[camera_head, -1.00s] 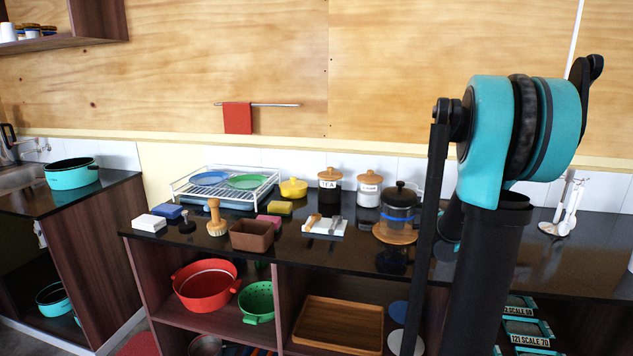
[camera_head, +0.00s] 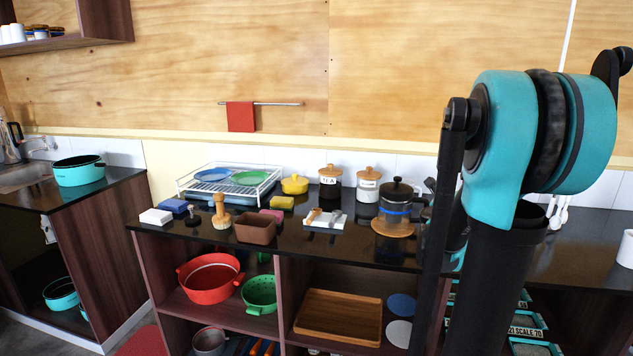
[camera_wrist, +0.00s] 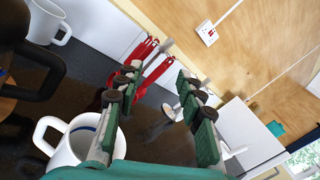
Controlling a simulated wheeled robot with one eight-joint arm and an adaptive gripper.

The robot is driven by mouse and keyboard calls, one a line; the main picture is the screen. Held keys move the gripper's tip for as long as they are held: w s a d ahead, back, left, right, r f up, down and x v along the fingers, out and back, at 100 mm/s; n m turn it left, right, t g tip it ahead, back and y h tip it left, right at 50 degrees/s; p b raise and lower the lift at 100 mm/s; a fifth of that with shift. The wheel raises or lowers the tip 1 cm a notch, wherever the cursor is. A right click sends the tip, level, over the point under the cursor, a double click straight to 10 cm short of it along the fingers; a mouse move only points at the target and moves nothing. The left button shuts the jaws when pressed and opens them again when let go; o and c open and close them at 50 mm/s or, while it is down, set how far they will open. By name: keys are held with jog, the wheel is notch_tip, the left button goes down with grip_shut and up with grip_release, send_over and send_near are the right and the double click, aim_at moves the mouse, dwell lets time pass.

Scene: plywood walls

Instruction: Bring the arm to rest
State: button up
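My arm (camera_head: 540,130), teal and black, stands folded at the right of the head view, in front of the counter. My gripper is outside the head view. In the wrist view my gripper (camera_wrist: 160,76) has its two green-padded fingers well apart, with nothing held between them. A white mug (camera_wrist: 62,150) shows at the lower left of the wrist view, partly covered by the left finger. Red utensils (camera_wrist: 150,60) hang or stand beyond the fingertips; I cannot tell if any finger touches them.
The dark counter (camera_head: 345,250) carries a dish rack (camera_head: 270,190), a brown pot (camera_head: 254,230), canisters (camera_head: 367,185) and a coffee press (camera_head: 398,205). A white cup (camera_head: 626,248) stands at the right edge. A second counter with a teal pot (camera_head: 79,172) is at left.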

jog(key=a+f+n+t+y, duration=0.25)
jog(key=a+n+y, duration=0.55)
jog(key=a+n, duration=0.55)
jog(key=s+a+f+n+g+y, duration=0.1)
jog(key=s+a+f+n+y, duration=0.1)
jog(key=a+f+n, duration=0.1)
jog(key=s+a+f+n+g+y, duration=0.1)
jog(key=s+a+f+n+y, duration=0.1)
jog(key=a+f+n, duration=0.1)
jog(key=s+a+f+n+g+y, duration=0.1)
jog(key=s+a+f+n+g, duration=0.1)
jog(key=a+n, duration=0.3)
jog(key=shift+s+a+f+n+y, duration=0.35)
jog(key=shift+s+a+f+y, duration=0.05)
jog(key=shift+a+f, duration=0.1)
jog(key=s+f+n+g+h, duration=0.1)
jog(key=s+f+n+g, duration=0.3)
jog(key=s+f+n, duration=0.2)
jog(key=s+d+f+n+g+h, duration=0.1)
jog(key=s+f+n+g, duration=0.4)
jog(key=s+f, duration=0.5)
jog(key=s+n, duration=0.1)
jog(key=s, duration=0.4)
jog(key=shift+s+f, duration=0.15)
jog(key=shift+s, duration=0.15)
